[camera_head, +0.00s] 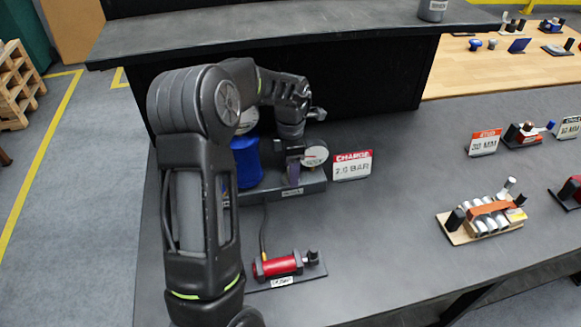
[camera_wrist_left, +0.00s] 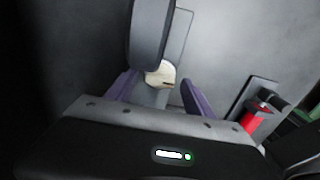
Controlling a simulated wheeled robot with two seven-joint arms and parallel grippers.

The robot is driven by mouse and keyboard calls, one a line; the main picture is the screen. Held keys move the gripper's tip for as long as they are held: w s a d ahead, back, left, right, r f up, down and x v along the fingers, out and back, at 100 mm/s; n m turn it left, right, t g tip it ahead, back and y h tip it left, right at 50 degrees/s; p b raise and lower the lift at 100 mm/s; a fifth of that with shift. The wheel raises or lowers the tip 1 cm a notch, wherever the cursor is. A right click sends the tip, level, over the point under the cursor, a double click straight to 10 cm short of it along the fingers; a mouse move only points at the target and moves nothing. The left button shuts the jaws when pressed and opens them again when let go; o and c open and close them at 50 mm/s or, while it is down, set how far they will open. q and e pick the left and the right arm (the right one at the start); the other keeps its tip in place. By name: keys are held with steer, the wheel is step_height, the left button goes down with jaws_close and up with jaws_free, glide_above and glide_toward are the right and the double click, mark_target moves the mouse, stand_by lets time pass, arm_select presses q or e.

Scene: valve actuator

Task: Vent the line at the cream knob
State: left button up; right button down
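My left gripper (camera_head: 293,172) points down over the dark bench unit (camera_head: 312,188), beside the round white gauge (camera_head: 314,156). In the left wrist view its two purple fingers (camera_wrist_left: 158,97) stand apart with a gap between them. A round cream piece with a dark mark (camera_wrist_left: 158,74) shows in that gap, partly covered by a dark grey rounded body (camera_wrist_left: 149,35). I cannot tell whether this piece is the cream knob or a gauge face. In the head view my arm and gripper hide much of the unit. No right gripper shows.
A blue cylinder (camera_head: 246,162) stands left of my gripper. A red and white CHARGE sign (camera_head: 352,166) stands to the right. A red cylinder (camera_head: 278,266) with a hose lies in front. A raised dark shelf (camera_head: 300,30) is behind.

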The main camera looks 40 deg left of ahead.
arm_select(q)
jaws_close()
stand_by(0.5)
steer(key=shift+n, duration=1.6)
steer(key=n, duration=1.1)
steer(key=shift+n, duration=0.3)
steer(key=shift+o, duration=0.3)
jaws_free()
